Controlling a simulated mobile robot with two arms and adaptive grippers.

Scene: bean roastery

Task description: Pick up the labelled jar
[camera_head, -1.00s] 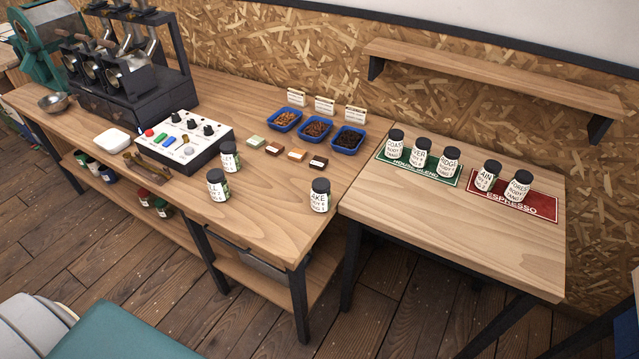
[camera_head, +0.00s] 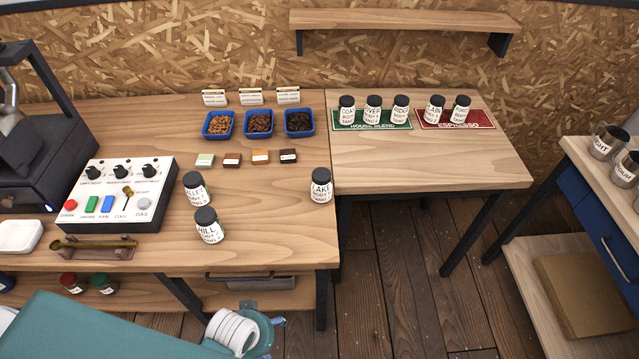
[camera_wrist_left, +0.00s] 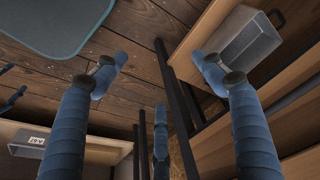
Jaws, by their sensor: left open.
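Three white labelled jars with black lids stand upright on the left table: one reading LAKE (camera_head: 321,187) near its right edge, one reading HILL (camera_head: 208,226) at the front, and one that seems to read VALLEY (camera_head: 195,190) just behind it. COAST (camera_head: 347,111), RIVER (camera_head: 373,111) and RIDGE (camera_head: 399,109) jars stand on the green House Blend mat (camera_head: 377,126). PLAIN (camera_head: 434,110) and FOREST (camera_head: 459,111) jars stand on the red Espresso mat (camera_head: 483,119). My left gripper (camera_head: 275,321) is low before the table's front edge. Its blue fingers (camera_wrist_left: 160,75) are spread and empty in the wrist view.
A control box (camera_head: 120,193), blue bean trays (camera_head: 260,134) and small sample blocks (camera_head: 261,157) stand on the left table. A wall shelf (camera_head: 400,20) hangs behind. A cart (camera_head: 590,160) with metal cups is at right. Bare tabletop surrounds LAKE.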

